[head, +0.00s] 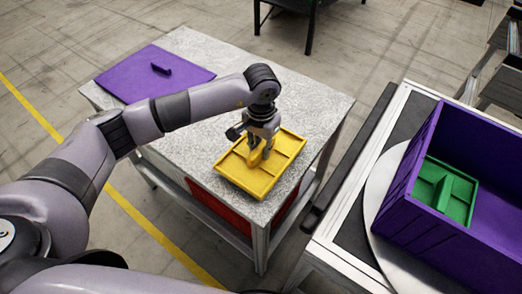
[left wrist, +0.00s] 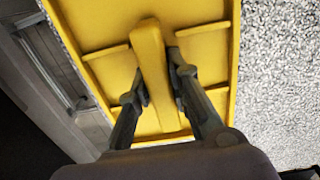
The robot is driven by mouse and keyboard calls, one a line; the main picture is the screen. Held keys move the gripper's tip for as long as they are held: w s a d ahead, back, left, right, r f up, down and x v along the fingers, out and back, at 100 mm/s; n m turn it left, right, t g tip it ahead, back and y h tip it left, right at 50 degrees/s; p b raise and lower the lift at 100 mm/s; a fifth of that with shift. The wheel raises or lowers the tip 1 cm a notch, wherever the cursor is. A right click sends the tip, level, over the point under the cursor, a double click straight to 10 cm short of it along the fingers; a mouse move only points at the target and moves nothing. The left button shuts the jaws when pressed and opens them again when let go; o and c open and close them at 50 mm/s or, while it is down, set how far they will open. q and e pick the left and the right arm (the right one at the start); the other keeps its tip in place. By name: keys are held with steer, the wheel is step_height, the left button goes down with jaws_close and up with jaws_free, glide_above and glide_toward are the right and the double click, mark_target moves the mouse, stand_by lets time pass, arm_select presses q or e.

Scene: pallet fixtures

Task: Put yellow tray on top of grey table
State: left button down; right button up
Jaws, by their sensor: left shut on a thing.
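The yellow tray (head: 286,143) is at the front right part of the grey table (head: 205,60), over its speckled top. I cannot tell whether it touches the top. My left gripper (head: 258,150) is above the tray, shut on its raised middle handle. In the left wrist view the two fingers (left wrist: 158,85) close on both sides of the yellow handle (left wrist: 150,50), and the tray (left wrist: 200,50) fills the middle. The speckled table top (left wrist: 280,75) shows to its right. My right gripper is not in view.
A purple lid-like panel (head: 135,82) with a handle lies at the table's back left. To the right, a purple box (head: 405,205) holding a green tray (head: 463,193) stands on a round plate (head: 385,180). A red thing (head: 215,203) is under the table.

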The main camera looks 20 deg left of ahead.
arm_select(q)
step_height(320, 180, down, 2)
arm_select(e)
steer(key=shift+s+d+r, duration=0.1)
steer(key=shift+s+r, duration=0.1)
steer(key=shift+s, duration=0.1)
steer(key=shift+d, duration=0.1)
arm_select(q)
steer(key=shift+f, duration=0.15)
steer(key=c, duration=1.5)
jaws_free()
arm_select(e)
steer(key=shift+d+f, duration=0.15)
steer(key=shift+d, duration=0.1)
